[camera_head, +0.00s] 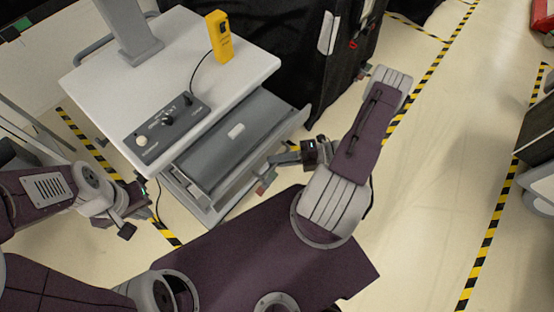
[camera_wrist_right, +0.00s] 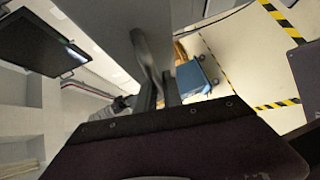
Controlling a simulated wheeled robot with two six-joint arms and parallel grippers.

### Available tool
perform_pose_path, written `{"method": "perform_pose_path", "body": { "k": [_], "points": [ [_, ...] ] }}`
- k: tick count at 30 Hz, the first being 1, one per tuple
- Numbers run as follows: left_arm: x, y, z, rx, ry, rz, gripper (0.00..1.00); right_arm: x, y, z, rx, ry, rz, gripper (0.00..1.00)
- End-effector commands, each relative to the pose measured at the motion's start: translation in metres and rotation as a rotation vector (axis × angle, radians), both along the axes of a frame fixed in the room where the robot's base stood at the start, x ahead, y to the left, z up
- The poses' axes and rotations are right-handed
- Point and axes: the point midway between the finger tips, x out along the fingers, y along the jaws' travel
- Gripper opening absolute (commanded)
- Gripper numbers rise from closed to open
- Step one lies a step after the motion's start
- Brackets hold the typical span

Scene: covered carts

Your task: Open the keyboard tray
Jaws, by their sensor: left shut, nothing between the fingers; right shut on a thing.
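The grey keyboard tray (camera_head: 262,112) juts out from under the white top (camera_head: 240,58) of the cart, partly pulled out. A pale label lies on its upper face. My right gripper (camera_head: 268,178) is at the tray's outer front edge, shut on what looks like its handle. In the right wrist view a grey bar-like handle (camera_wrist_right: 146,55) runs down to the fingers, and my right gripper (camera_wrist_right: 160,95) is partly hidden by its own dark housing. My left gripper (camera_head: 137,212) is shut and empty, left of the cart and apart from the tray.
On the cart top stand a yellow handheld device (camera_head: 219,38) with a cable, a control panel (camera_head: 167,128) with knobs, and a grey monitor stand (camera_head: 134,40). A black covered cart (camera_head: 290,50) is close behind. Open floor with striped tape lies at right.

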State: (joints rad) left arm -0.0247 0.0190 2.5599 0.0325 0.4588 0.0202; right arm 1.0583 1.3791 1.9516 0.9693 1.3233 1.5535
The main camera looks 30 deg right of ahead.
Motion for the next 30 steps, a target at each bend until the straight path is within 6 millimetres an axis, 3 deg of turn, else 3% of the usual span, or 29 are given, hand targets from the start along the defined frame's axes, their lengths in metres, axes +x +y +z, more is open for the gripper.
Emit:
{"method": "perform_pose_path", "body": {
  "k": [11, 22, 30],
  "points": [
    [0.0, 0.0, -0.001, 0.0, 0.0, 0.0, 0.0, -0.001, -0.002, 0.0, -0.001, -0.001, -0.002, 0.19],
    [0.0, 0.0, -0.018, 0.0, 0.0, 0.0, 0.0, -0.03, -0.068, 0.007, -0.004, -0.001, -0.003, 0.19],
    [0.0, 0.0, -0.02, 0.0, 0.0, 0.0, 0.0, -0.038, -0.082, 0.012, 0.001, 0.001, 0.001, 0.19]
  ]
}}
